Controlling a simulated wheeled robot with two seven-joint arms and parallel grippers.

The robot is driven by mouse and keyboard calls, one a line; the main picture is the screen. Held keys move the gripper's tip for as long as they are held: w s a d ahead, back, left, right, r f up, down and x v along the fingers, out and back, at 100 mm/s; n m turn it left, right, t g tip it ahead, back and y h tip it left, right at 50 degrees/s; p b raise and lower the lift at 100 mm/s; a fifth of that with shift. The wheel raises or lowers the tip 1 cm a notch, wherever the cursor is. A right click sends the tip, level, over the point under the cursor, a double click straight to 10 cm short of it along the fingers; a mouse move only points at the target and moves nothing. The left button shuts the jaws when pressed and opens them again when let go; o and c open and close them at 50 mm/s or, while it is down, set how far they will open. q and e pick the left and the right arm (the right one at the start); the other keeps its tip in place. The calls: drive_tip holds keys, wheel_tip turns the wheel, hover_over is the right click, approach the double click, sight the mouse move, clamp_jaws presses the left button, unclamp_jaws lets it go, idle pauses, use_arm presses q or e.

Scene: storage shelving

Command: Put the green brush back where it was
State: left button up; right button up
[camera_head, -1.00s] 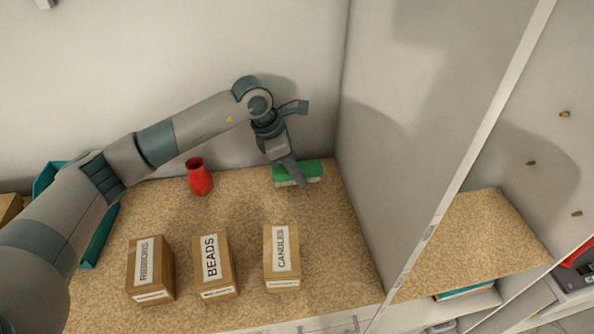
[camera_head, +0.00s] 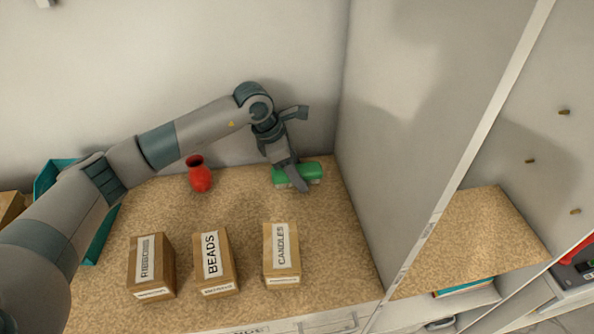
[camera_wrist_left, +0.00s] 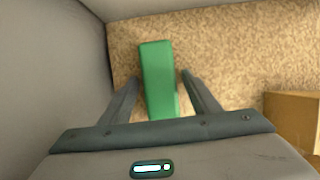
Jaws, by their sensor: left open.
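The green brush (camera_head: 312,171) lies on the speckled tan surface at the back right corner, by the side panel. Its pale underside faces the surface. My left gripper (camera_head: 297,184) reaches down over it and partly hides it in the head view. In the left wrist view the green brush (camera_wrist_left: 158,80) lies lengthwise between the two spread fingers of my left gripper (camera_wrist_left: 160,78), with a gap visible on each side. The left gripper is open. My right gripper is not in view.
A red vase (camera_head: 200,176) stands left of the brush. Boxes labelled RIBBONS (camera_head: 150,266), BEADS (camera_head: 214,262) and CANDLES (camera_head: 281,252) stand along the front. A teal bin (camera_head: 94,236) is at the left. A tall grey panel (camera_head: 390,130) closes the right side.

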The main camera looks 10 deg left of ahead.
use_arm(q)
drive_tip(key=shift+r, duration=0.1)
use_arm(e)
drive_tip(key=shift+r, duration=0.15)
use_arm(q)
drive_tip(key=shift+r, duration=0.1)
drive_tip(key=shift+a+r, duration=0.2)
drive_tip(key=shift+r, duration=0.1)
drive_tip(key=b+v, duration=0.3)
drive_tip(key=v, duration=0.4)
drive_tip(key=b+v, duration=0.1)
drive_tip(key=v, duration=0.3)
drive_tip(key=shift+a+b, duration=0.1)
drive_tip(key=shift+b, duration=0.2)
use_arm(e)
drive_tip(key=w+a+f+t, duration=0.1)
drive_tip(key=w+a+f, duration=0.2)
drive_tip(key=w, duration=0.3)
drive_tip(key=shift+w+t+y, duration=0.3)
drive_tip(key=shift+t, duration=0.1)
